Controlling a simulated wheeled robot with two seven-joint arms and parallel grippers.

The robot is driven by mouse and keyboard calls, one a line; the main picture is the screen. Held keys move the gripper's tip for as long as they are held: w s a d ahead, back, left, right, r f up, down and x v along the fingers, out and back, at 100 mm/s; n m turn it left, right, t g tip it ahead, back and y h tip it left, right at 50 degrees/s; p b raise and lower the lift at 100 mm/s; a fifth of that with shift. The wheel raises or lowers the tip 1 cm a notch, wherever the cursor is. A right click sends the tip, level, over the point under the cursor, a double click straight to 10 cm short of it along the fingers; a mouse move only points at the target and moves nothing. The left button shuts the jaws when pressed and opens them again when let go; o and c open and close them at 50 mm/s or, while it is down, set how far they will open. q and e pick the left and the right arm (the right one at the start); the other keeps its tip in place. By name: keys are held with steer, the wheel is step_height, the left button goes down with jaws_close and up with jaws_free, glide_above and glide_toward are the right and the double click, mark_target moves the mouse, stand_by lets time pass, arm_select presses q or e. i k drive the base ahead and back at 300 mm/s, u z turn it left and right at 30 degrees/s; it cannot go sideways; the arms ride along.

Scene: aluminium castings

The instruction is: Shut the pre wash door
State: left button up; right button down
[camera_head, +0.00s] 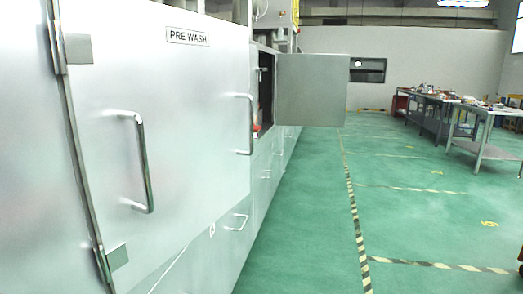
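A PRE WASH label (188,37) is on the upper part of a large silver panel (95,180) that fills the left of the view. This panel has a bent metal handle (145,165), and a dark vertical seam runs down its left side with metal fittings at top and bottom. Farther along the same row, a smaller square door (312,90) stands open, swung out over the floor. Its dark opening (265,90) shows beside it, with something orange inside low down. Neither of my grippers is in view.
A second upright handle (250,125) is on the cabinet front before the opening, and a lower handle (237,221) is below. Green floor (300,230) with striped lines is clear to the right. Workbenches (485,130) with items stand at the far right.

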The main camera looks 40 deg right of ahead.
mark_target(159, 101)
steer(key=u, duration=1.05)
steer(key=k, duration=0.15)
steer(key=z, duration=2.05)
steer(key=i, duration=0.95)
steer(key=u, duration=0.45)
